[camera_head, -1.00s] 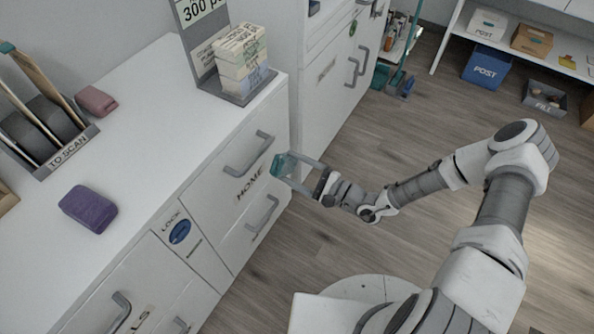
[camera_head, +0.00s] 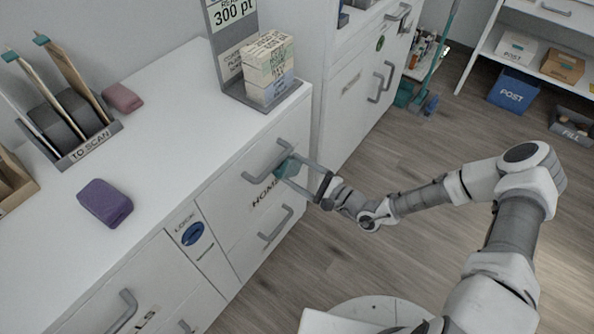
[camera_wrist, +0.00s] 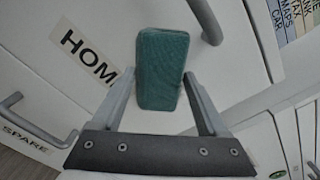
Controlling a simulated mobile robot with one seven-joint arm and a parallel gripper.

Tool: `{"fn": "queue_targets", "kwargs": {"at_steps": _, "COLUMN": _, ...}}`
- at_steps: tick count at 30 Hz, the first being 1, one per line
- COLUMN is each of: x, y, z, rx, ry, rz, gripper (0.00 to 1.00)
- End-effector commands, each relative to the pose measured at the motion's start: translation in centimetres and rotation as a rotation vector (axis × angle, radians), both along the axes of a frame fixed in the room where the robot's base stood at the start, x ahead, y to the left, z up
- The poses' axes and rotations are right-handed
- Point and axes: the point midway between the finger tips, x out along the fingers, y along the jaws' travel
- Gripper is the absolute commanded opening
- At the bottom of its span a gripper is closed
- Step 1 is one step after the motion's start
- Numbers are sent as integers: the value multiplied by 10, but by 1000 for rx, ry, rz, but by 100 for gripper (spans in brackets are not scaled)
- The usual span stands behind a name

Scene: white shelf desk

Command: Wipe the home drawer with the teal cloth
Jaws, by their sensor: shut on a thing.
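The home drawer (camera_head: 232,195) is a white drawer front with a grey bar handle (camera_head: 262,162) and a HOME label that is partly hidden. My gripper (camera_head: 287,170) is at this drawer front, just below the handle. It is shut on the teal cloth (camera_head: 283,168), a small folded block. In the wrist view the cloth (camera_wrist: 162,70) lies between the fingers, against or very near the drawer face, and the HOME label (camera_wrist: 90,58) beside it reads "HOM". I cannot tell whether the cloth touches the face.
A lower drawer handle (camera_head: 275,224) is below, and a blue LOCK badge (camera_head: 192,233) is at left. On the desk top are a purple block (camera_head: 105,203), a pink block (camera_head: 122,97), a TO SCAN rack (camera_head: 75,146) and stacked boxes (camera_head: 268,70).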

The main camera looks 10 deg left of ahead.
Motion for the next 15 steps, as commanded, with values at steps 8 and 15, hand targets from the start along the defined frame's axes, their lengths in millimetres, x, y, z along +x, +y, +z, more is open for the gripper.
{"fn": "queue_targets", "kwargs": {"at_steps": 8, "x": 1, "y": 2, "z": 0, "rx": 1, "ry": 0, "rz": 1, "gripper": 32}}
{"fn": "queue_targets", "kwargs": {"at_steps": 15, "x": 3, "y": 6, "z": 0, "rx": 0, "ry": -1, "rz": 1, "gripper": 32}}
